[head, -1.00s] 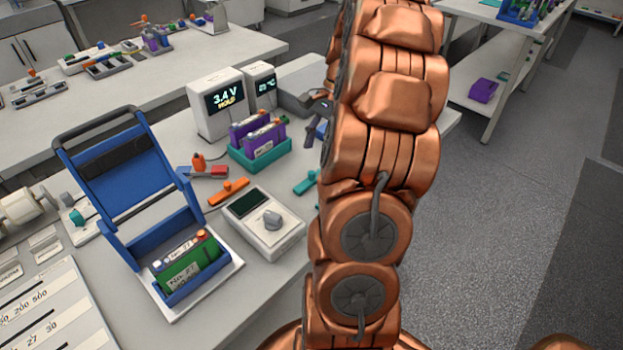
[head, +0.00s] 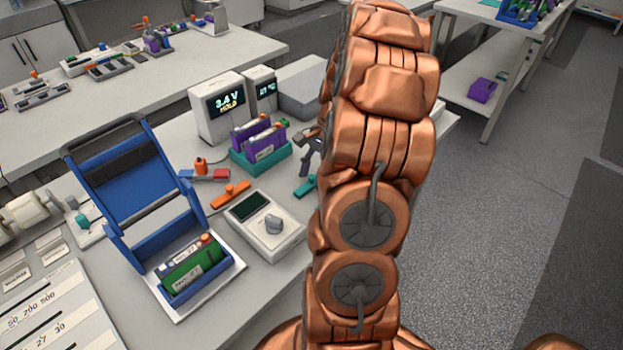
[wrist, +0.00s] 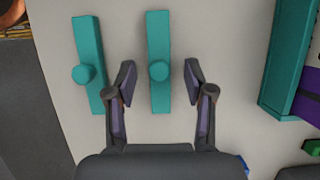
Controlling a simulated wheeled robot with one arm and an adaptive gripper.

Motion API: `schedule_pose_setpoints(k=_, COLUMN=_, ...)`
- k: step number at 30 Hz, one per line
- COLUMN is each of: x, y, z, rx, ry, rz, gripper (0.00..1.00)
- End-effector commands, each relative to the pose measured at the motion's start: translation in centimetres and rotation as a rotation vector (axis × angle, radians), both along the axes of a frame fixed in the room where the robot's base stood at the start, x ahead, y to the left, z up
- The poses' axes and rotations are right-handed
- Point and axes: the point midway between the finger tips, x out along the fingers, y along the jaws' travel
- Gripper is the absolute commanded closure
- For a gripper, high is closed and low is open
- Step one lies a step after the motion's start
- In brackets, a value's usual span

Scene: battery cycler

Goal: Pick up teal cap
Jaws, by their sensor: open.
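In the wrist view a teal cap (wrist: 159,35), a flat bar with a round knob, lies on the pale bench. My gripper (wrist: 160,75) is open and empty, with one finger on each side of this cap's line and a gap on both sides; its height above the cap is hard to tell. A second teal cap (wrist: 88,40) of the same shape lies to the left, outside the left finger. In the head view one teal cap (head: 305,187) shows partly beside my arm, below my gripper (head: 308,150). My arm hides the rest of that area.
A teal tray (head: 262,163) with purple batteries stands near the caps; its wall (wrist: 287,55) is right of the gripper in the wrist view. An orange cap (head: 230,194), a meter (head: 265,225) and a blue holder (head: 190,270) stand leftward. The bench edge is at the wrist view's left.

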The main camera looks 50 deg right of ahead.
Motion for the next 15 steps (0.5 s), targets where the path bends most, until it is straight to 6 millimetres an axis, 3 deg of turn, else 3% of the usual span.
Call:
schedule_pose_setpoints(k=8, x=-0.01, y=0.17, z=-0.36, rx=0.0, ry=0.0, rz=0.0, gripper=0.47)
schedule_pose_setpoints(k=15, x=-0.03, y=0.18, z=-0.36, rx=0.001, ry=0.001, rz=0.0, gripper=0.72)
